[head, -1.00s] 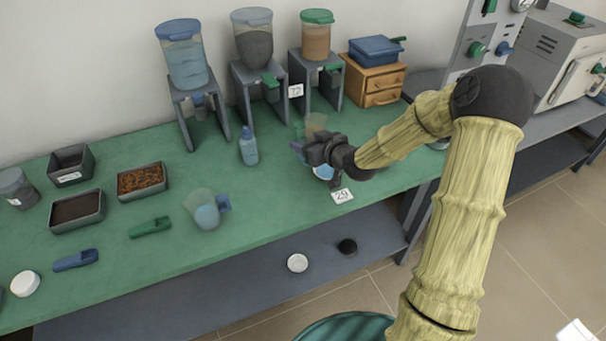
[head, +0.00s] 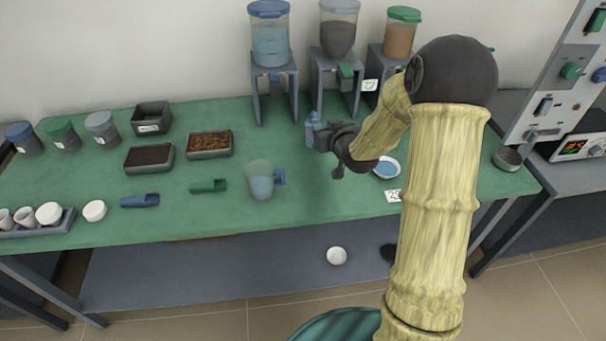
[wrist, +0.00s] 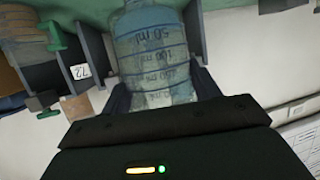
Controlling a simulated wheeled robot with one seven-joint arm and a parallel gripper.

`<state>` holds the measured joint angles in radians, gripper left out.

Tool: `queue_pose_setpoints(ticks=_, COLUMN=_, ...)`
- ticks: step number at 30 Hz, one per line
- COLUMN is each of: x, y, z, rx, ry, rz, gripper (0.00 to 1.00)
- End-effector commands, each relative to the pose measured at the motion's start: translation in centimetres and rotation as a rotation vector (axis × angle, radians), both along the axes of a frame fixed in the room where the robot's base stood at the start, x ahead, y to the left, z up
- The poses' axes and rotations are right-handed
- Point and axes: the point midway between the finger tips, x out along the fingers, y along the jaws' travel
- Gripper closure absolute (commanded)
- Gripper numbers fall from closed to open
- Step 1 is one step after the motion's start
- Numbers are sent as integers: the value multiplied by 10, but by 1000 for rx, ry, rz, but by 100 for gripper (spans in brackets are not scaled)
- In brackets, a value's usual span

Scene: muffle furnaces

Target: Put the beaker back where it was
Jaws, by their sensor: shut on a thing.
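My gripper (head: 322,138) is shut on a clear graduated beaker (wrist: 155,60), seen close up between the fingers in the wrist view. Its ml marks read upside down there, and the picture is inverted with the table at the top. In the head view the gripper is above the green bench (head: 230,227), and the beaker is mostly hidden. A clear jug with a blue handle (head: 262,184) stands to the left. A dish with blue contents (head: 386,168) is to the right, beside a number card (head: 393,196).
Dispensers on stands (head: 271,40) line the back. Dark trays (head: 149,158), a green scoop (head: 208,186), a blue scoop (head: 139,200) and lidded jars occupy the left. A metal bowl (head: 508,158) is near the right end. Bare bench lies in front of the gripper.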

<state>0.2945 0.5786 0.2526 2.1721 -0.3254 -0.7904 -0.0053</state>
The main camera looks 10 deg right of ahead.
Motion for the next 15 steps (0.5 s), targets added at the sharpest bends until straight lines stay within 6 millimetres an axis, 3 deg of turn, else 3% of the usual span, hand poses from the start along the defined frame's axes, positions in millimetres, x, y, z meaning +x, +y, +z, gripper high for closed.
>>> queue_pose_setpoints(ticks=15, x=0, y=-3, z=-3, rx=2, ry=-3, rz=-14, gripper=81)
